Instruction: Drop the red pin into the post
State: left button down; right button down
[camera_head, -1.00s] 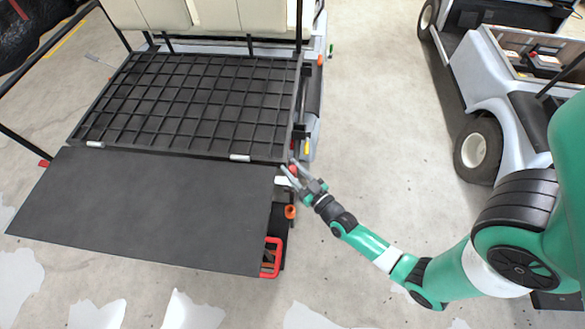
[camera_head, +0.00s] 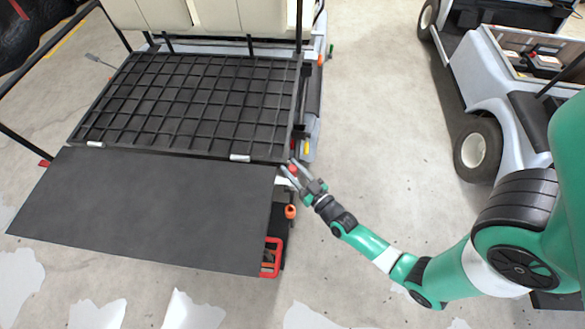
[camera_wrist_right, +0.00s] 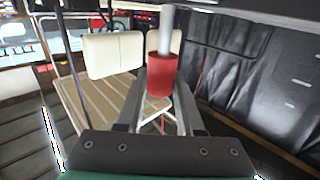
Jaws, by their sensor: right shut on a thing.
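My right gripper (camera_head: 291,170) is shut on the red pin (camera_head: 293,168) at the right front corner of the cart's rear deck. In the right wrist view the pin has a red head (camera_wrist_right: 161,76) between the two fingers and a grey shaft (camera_wrist_right: 167,32) running up from it in the picture. In the head view the pin is small and partly hidden by the fingers. I cannot tell which part at this corner is the post, or whether the pin touches it. My left gripper is not in view.
The cart's black grid deck (camera_head: 190,100) and dark flat panel (camera_head: 145,215) lie left of the gripper. An orange knob (camera_head: 290,211) and a red handle (camera_head: 271,257) are below the corner. Another cart (camera_head: 475,95) stands right, with clear floor (camera_head: 380,110) between.

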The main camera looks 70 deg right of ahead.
jog(key=shift+f+b, duration=1.95)
jog(key=shift+f, duration=0.25)
jog(key=shift+c, duration=2.3)
grip_release()
jog(key=shift+s, duration=0.1)
jog(key=p+v, duration=0.3)
jog(key=v, duration=0.8)
jog(key=shift+s+a, duration=0.2)
